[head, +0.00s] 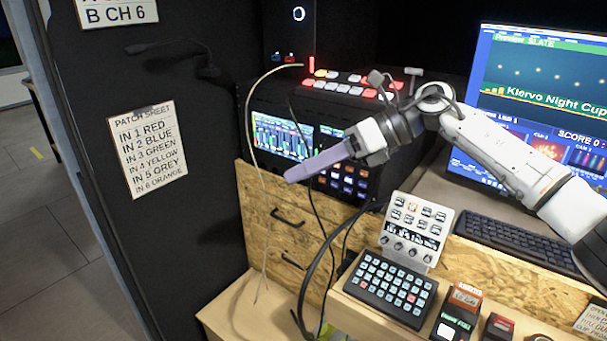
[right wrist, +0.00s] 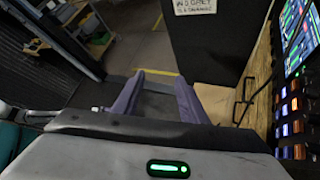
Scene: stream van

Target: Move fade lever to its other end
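My right gripper (head: 298,174) has purple fingers and points left, in front of the rack's screen and buttons, well left of and below the lever. In the right wrist view the gripper (right wrist: 160,82) shows two parted fingers with nothing between them. My left gripper is out of view.
A monitor (head: 545,90) and keyboard (head: 515,238) are at right. A button pad (head: 390,288) and white control panel (head: 415,230) stand on the lower desk. A pale cable (head: 250,140) and black cables hang before the rack. A dark wall with a patch sheet (head: 147,150) is at left.

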